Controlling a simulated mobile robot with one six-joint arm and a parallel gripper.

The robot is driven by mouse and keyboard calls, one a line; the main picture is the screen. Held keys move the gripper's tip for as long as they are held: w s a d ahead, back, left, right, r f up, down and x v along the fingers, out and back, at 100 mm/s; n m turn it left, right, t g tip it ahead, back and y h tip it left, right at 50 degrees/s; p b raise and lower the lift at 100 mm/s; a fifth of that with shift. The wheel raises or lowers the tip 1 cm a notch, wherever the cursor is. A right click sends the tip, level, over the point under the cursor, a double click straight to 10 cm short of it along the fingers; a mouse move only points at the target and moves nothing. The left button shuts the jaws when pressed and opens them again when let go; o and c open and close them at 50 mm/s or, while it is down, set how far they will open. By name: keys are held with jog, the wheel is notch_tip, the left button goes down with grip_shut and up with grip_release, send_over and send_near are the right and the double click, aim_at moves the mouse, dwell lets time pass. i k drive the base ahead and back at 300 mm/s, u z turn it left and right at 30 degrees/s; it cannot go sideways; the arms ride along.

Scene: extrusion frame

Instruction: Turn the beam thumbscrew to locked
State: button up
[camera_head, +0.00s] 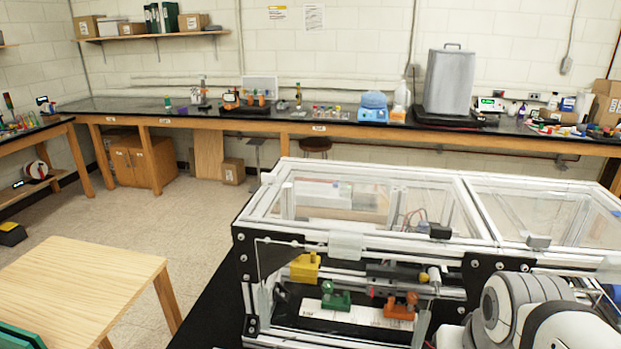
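The extrusion frame (350,240) stands at the lower right, with silver bars, clear top panels and black corner plates. Inside its front opening are a yellow block (305,267), a green part with a knob (335,298) and an orange part with a knob (401,307). A pale cylinder with a yellowish end (434,276) sits right of them by a dark horizontal bar. I cannot tell which of these, if any, is the beam thumbscrew, nor whether it is locked. My white arm covers the frame's front right. My gripper cannot be made out.
A light wooden table (85,285) stands at the lower left, with open floor (200,230) beyond it. A long black-topped bench (240,122) with lab items runs along the back wall. The frame's bars and black corner plates border the opening. Wires show inside the frame.

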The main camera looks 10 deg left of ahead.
aim_at(265, 177)
jog(key=u, duration=0.05)
jog(key=k, duration=0.5)
jog(key=z, duration=2)
jog(key=k, duration=1.1)
jog(key=u, duration=1.9)
jog(key=i, duration=0.95)
jog(key=z, duration=0.05)
